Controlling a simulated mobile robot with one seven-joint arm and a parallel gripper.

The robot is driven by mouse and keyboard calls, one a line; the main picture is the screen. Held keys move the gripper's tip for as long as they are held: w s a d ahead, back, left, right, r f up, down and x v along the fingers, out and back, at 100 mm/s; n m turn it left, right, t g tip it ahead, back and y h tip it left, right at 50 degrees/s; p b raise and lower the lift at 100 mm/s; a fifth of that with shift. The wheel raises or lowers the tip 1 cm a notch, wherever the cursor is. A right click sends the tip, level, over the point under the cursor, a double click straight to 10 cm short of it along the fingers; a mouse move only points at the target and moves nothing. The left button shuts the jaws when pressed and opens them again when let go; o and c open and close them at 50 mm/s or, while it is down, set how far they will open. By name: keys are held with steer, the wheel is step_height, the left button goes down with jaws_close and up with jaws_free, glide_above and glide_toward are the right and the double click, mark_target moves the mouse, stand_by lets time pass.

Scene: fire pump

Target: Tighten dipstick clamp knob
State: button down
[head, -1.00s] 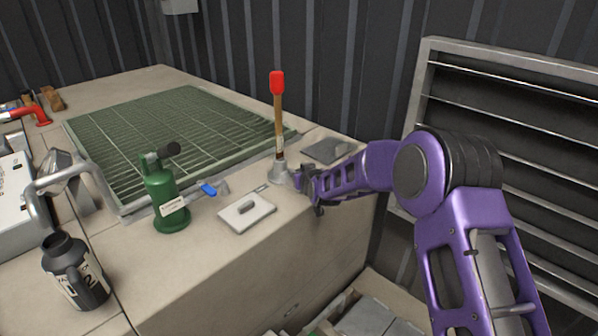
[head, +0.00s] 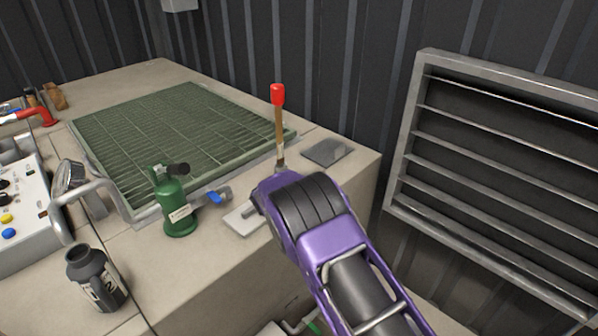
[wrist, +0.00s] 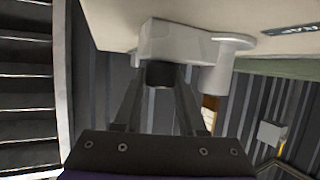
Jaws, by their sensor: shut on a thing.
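The dipstick stands upright in the head view, with a red cap (head: 278,95) on a brown stick. Its lower end and the clamp are hidden there behind my arm. In the wrist view the pale grey clamp body (wrist: 185,42) fills the top centre, with a pale round post beside it. A dark clamp knob (wrist: 160,73) sticks out of the clamp body. My gripper (wrist: 159,82) has one finger on each side of the knob and is shut on it. My gripper is hidden in the head view; how tight the knob is cannot be told.
A green bottle (head: 176,207), a blue-handled valve (head: 215,197) and a pale plate (head: 240,222) lie left of my arm. A grey pad (head: 327,151) lies behind it. A louvred vent (head: 490,170) stands right; the green grating (head: 165,130) is at the back.

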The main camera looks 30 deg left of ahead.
steer(key=m+h+b, duration=0.2)
steer(key=shift+f+h, duration=0.2)
steer(key=shift+h, duration=0.2)
steer(key=shift+m+h+b, duration=0.3)
steer(key=shift+m+b, duration=0.2)
steer(key=shift+b, duration=0.15)
steer(key=shift+d+r+m+h+b, duration=0.1)
steer(key=shift+r+m+h+b, duration=0.1)
steer(key=shift+m+h+b, duration=0.15)
steer(key=shift+c, duration=2.3)
jaws_free()
steer(key=p+v, duration=0.1)
steer(key=v, duration=1.6)
steer(key=shift+r, duration=0.2)
steer(key=shift+s, duration=0.1)
